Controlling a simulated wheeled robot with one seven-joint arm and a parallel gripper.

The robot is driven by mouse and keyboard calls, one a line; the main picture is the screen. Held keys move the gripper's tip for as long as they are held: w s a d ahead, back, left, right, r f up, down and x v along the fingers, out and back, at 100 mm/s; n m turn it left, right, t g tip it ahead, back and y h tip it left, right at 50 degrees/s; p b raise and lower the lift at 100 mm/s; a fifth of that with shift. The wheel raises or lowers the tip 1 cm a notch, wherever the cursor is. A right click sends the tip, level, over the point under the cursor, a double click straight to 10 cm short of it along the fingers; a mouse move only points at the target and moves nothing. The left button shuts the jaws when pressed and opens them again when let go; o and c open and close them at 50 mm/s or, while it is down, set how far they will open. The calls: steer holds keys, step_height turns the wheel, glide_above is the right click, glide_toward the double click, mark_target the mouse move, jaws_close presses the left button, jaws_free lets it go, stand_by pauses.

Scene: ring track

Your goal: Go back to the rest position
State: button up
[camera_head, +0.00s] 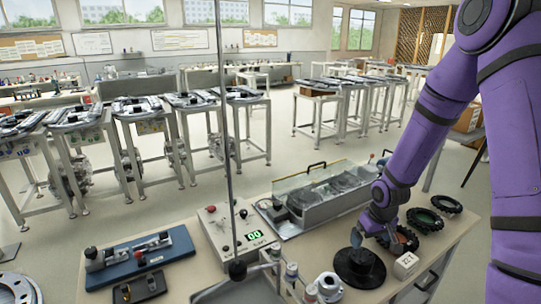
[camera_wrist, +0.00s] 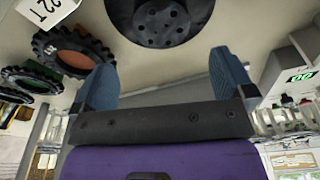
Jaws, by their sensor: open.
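My purple arm reaches down from the right in the head view. My gripper (camera_head: 359,240) is low over the black round base (camera_head: 358,270) near the front of the table. In the wrist view my gripper (camera_wrist: 162,62) shows two blue fingers spread wide with nothing between them. The black disc with holes (camera_wrist: 165,22) lies ahead of the fingertips; I cannot tell the exact gap. Black toothed rings stand beside it: one with an orange-brown middle (camera_head: 402,240), one with a green middle (camera_head: 425,220), and a further one (camera_head: 447,204).
A white number block (camera_head: 406,264) sits close to the gripper. A control box with a green display (camera_head: 235,232), a clear-covered machine (camera_head: 325,195) and a blue fixture (camera_head: 140,257) share the table. A thin vertical rod (camera_head: 227,130) rises at its front.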

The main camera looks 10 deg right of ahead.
steer(key=s+a+r+t+h, duration=0.15)
steer(key=s+r, duration=0.25)
steer(key=r, duration=0.8)
steer(key=s+a+r, duration=0.2)
steer(key=s+r, duration=0.2)
steer(key=r, duration=0.8)
steer(key=s+a+r+t, duration=0.1)
steer(key=s+a+r, duration=0.1)
steer(key=s+r, duration=0.3)
steer(key=s+a+r+m+t+y, duration=0.1)
steer(key=s+r, duration=0.4)
steer(key=s, duration=0.7)
steer(key=shift+a+r, duration=0.4)
steer(key=shift+a, duration=0.1)
